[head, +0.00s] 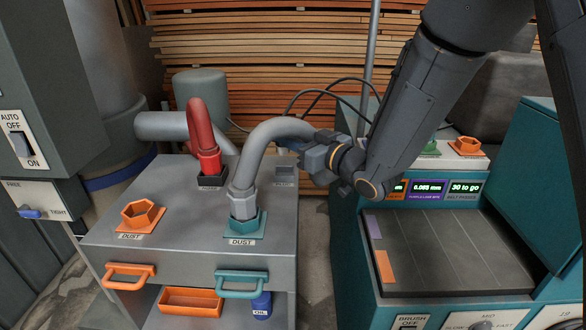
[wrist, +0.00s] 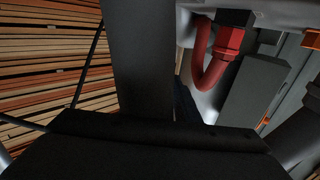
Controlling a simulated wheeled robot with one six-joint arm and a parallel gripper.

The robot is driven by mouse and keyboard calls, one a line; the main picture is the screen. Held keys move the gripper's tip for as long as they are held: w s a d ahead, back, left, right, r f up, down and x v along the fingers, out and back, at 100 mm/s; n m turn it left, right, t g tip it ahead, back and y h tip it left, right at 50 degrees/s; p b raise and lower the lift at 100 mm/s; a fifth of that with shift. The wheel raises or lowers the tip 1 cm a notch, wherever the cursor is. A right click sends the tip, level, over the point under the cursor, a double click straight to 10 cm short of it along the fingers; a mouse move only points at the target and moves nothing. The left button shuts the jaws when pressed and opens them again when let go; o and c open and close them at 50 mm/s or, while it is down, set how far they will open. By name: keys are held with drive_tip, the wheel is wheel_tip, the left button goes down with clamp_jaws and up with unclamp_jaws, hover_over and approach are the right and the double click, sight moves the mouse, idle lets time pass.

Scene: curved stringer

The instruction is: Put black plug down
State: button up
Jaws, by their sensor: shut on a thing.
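My gripper (head: 322,158) hangs over the back right of the grey machine top, at the right end of the curved grey hose (head: 275,130). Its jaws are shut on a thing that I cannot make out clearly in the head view. In the wrist view, a dark form (wrist: 185,104) shows between the dark finger on the left and the grey finger on the right; it may be the black plug. Thin black cables (head: 318,92) loop behind the gripper. I cannot tell whether they join the held thing.
The grey machine top (head: 180,240) carries a red hose (head: 202,130), an orange socket (head: 140,214) and a teal socket (head: 243,224) holding the grey hose. A small grey socket (head: 285,176) sits near its back right edge. A teal machine (head: 345,235) stands to the right, across a gap.

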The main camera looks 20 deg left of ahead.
drive_tip(key=shift+w+f, duration=0.1)
drive_tip(key=shift+f, duration=3.45)
drive_tip(key=shift+f, duration=0.15)
drive_tip(key=o, duration=1.1)
drive_tip(key=shift+r, duration=0.2)
drive_tip(key=b+v, duration=0.1)
drive_tip(key=v, duration=1.1)
drive_tip(key=shift+d+f, duration=0.1)
drive_tip(key=shift+d, duration=0.05)
